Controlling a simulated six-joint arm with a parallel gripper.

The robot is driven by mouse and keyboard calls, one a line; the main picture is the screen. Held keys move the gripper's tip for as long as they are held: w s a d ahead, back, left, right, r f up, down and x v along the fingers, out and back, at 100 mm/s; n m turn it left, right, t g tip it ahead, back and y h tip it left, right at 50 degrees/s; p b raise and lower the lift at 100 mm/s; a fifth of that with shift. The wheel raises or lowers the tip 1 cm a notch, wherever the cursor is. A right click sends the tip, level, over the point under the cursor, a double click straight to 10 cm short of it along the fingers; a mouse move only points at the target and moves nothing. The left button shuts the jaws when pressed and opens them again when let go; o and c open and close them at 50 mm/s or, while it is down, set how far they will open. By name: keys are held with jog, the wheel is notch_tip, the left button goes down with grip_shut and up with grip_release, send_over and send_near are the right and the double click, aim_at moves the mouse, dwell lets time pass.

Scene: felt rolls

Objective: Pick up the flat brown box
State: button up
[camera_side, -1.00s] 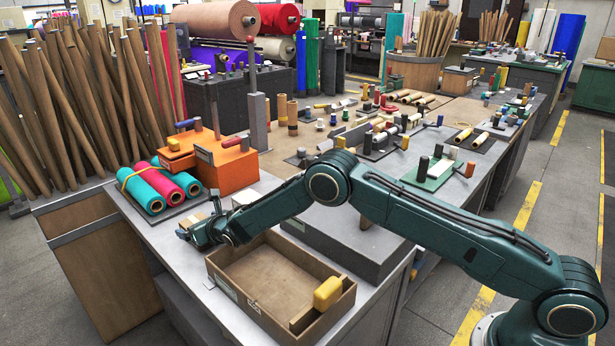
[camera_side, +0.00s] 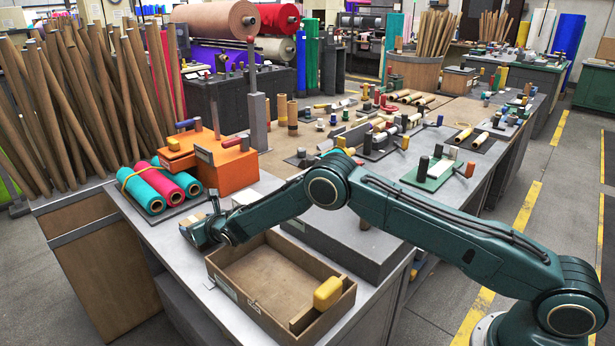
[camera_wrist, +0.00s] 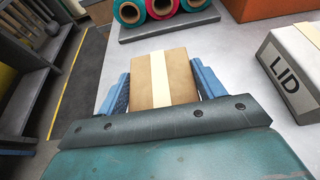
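The flat brown box (camera_wrist: 148,82) has a cream strip along its top. In the wrist view it lies between the two blue fingers of my gripper (camera_wrist: 163,78), with its sides very close to both. Whether the fingers press on it or leave thin gaps is not clear. In the side view my gripper (camera_side: 197,231) is low over the grey table's left part, and the brown box (camera_side: 194,222) is partly hidden by it. Its underside is hidden.
An open wooden tray (camera_side: 232,291) with a yellow block (camera_side: 327,292) stands close to the right. A grey box marked LID (camera_wrist: 284,82) is to the right in the wrist view. Felt rolls (camera_side: 165,185) and an orange device (camera_side: 228,170) stand behind. The table's edge is to the left.

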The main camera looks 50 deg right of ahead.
jog(key=shift+c, duration=1.1)
jog(key=shift+r, duration=0.15)
notch_tip(320, 180, up, 20)
jog(key=shift+s, duration=0.1)
dwell(0.5)
jog(key=s+d+f+m+h, duration=0.1)
jog(key=s+d, duration=0.3)
jog(key=s, duration=0.5)
jog(key=s+d+f+m+h, duration=0.1)
jog(key=s+d, duration=0.4)
jog(key=s, duration=0.5)
jog(key=s+d+f+m+h, duration=0.1)
jog(key=s+d, duration=0.4)
jog(key=s, duration=0.5)
jog(key=shift+s+m+g+h, duration=0.25)
jog(key=shift+m+g+h, duration=0.05)
jog(key=shift+h, duration=0.2)
jog(key=shift+w, duration=0.1)
dwell(0.9)
